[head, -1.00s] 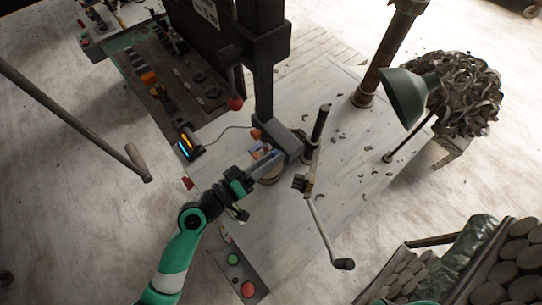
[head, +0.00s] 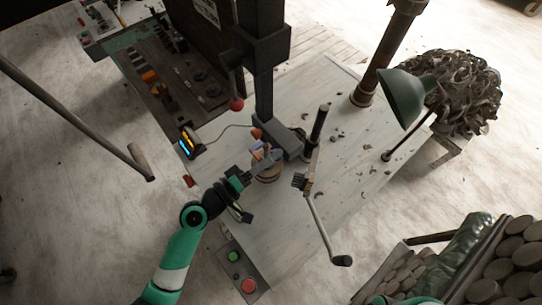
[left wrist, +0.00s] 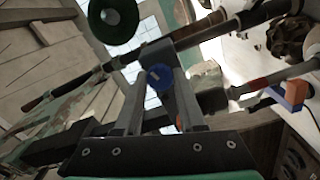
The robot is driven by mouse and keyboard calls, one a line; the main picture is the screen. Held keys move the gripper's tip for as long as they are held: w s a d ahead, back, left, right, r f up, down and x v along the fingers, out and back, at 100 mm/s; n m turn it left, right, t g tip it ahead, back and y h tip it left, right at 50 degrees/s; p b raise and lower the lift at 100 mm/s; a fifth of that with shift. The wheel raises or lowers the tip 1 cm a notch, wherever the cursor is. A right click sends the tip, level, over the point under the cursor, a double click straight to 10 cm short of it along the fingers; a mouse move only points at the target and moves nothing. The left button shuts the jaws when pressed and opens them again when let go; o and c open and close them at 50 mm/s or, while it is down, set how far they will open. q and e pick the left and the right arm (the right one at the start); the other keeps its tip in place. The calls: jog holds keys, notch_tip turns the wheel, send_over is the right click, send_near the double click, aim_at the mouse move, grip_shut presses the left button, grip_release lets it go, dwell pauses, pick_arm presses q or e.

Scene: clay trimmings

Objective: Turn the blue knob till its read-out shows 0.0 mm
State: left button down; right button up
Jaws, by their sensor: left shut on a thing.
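The blue knob (left wrist: 158,78) shows in the left wrist view between my two fingers, with a pale mark on its face. The read-out (head: 187,144) is a small dark box with lit yellow and blue bars, left of the column. Its figures are too small to read. My right gripper is not in view.
A crank handle (head: 327,232) and an upright dark post (head: 320,122) stand right of the gripper. A red-tipped lever (head: 236,104) hangs above. A green lamp (head: 402,98) and a heap of trimmings (head: 465,92) are at the right. The pale tabletop (head: 300,235) is mostly clear.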

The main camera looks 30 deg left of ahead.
pick_arm(q)
jog(key=c, duration=0.5)
grip_release()
jog(key=b+v, duration=0.1)
jog(key=v, duration=1)
jog(key=shift+s+a+b, duration=0.15)
jog(key=shift+s+b, duration=0.15)
jog(key=shift+b, duration=0.05)
